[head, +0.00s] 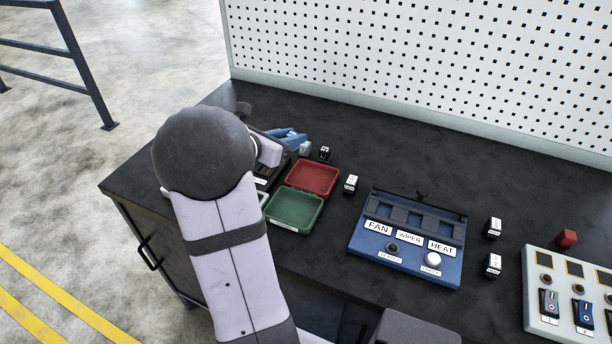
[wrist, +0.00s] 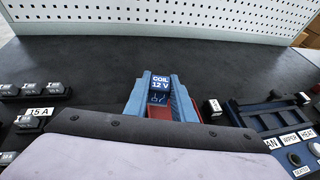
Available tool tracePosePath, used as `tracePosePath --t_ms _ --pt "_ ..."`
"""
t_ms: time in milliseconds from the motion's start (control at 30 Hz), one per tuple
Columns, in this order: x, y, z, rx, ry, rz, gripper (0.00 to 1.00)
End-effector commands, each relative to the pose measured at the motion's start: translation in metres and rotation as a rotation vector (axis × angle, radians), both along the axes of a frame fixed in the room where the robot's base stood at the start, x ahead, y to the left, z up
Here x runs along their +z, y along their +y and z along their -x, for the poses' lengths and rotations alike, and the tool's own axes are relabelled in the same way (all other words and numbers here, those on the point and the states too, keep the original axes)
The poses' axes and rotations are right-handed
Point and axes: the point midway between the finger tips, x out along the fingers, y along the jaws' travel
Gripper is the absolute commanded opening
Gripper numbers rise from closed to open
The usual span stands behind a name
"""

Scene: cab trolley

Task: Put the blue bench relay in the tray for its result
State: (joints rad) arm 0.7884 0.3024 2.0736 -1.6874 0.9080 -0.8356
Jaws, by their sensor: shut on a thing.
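The blue relay (wrist: 161,84), with "COIL 12 V" and a symbol in white on its face, shows in the wrist view between the two light-blue fingers of my gripper (wrist: 160,98). The gripper is shut on it. In the head view the blue fingers (head: 290,136) show beyond the dark round joint of my arm, just behind the red tray; I cannot make out the relay there. The red tray (head: 313,179) looks empty, and part of it shows between and under the fingers in the wrist view. The green tray (head: 294,211) is in front of it, also empty, its label too small to read.
A blue panel (head: 377,249) marked FAN, WIPER and HEAT is right of the trays. Small black blocks with white labels (head: 351,184) stand around it. A pale switch panel (head: 534,285) is far right. A pegboard (head: 420,60) closes the back.

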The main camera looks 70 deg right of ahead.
Motion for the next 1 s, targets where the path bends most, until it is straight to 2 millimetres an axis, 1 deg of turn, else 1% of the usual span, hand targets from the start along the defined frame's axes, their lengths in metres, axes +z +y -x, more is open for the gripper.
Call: tracePosePath --t_ms 33,100,200,300,367,467,800,900,1000 --pt "-0.002 -0.003 0.015 -0.043 0.000 0.001 0.00" --pt "-0.003 -0.004 0.031 -0.092 -0.001 -0.001 0.00" --pt "-0.004 -0.005 0.046 -0.140 0.001 -0.003 0.00" --pt "-0.004 -0.005 0.054 -0.162 0.001 -0.003 0.00" --pt "-0.004 -0.005 0.055 -0.167 0.002 -0.004 0.00" --pt "-0.010 -0.005 0.055 -0.168 0.003 -0.005 0.00" --pt "-0.058 -0.005 0.055 -0.165 0.005 -0.006 0.00" --pt "-0.065 -0.005 0.054 -0.164 0.004 -0.005 0.00" --pt "-0.067 -0.005 0.054 -0.166 0.002 -0.003 0.00"
